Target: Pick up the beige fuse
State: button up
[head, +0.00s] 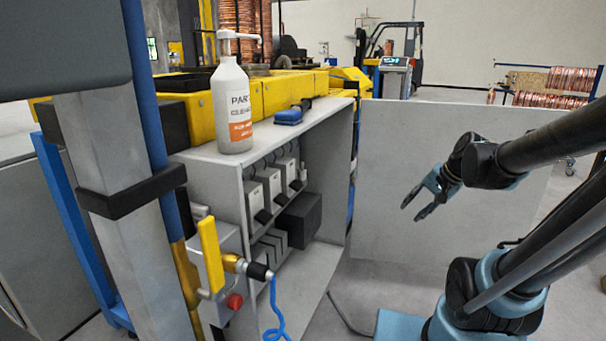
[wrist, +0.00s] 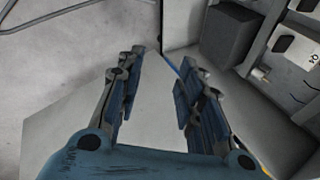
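My gripper (head: 420,203) is open and empty. It is in the air to the right of the open cabinet (head: 232,165), in front of the grey door panel (head: 455,215). In the wrist view its two fingers (wrist: 158,88) are wide apart with nothing between them. I cannot make out a beige fuse for certain. A small pale piece (wrist: 261,73) beside the dark box in the wrist view is too small to identify. The cabinet holds several light grey electrical units (head: 270,186) on rails and a dark grey box (head: 299,221).
A yellow lever (head: 211,255) and a blue coiled hose (head: 274,312) are at the cabinet's front left.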

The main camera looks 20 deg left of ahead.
jog(key=w+a+r+m+y, duration=0.3)
jog(key=w+a+m+y, duration=0.1)
jog(key=w+a, duration=0.6)
jog(key=m+t+y, duration=0.3)
jog(key=m+y, duration=0.4)
jog(key=m, duration=0.7)
send_near(302, 164)
jog(key=shift+w+x, duration=0.15)
jog(key=shift+x, duration=2.45)
jog(key=shift+w+x, duration=0.1)
jog(key=shift+x, duration=2.55)
jog(key=shift+d+f, duration=0.15)
jog(key=shift+d, duration=0.05)
grip_shut()
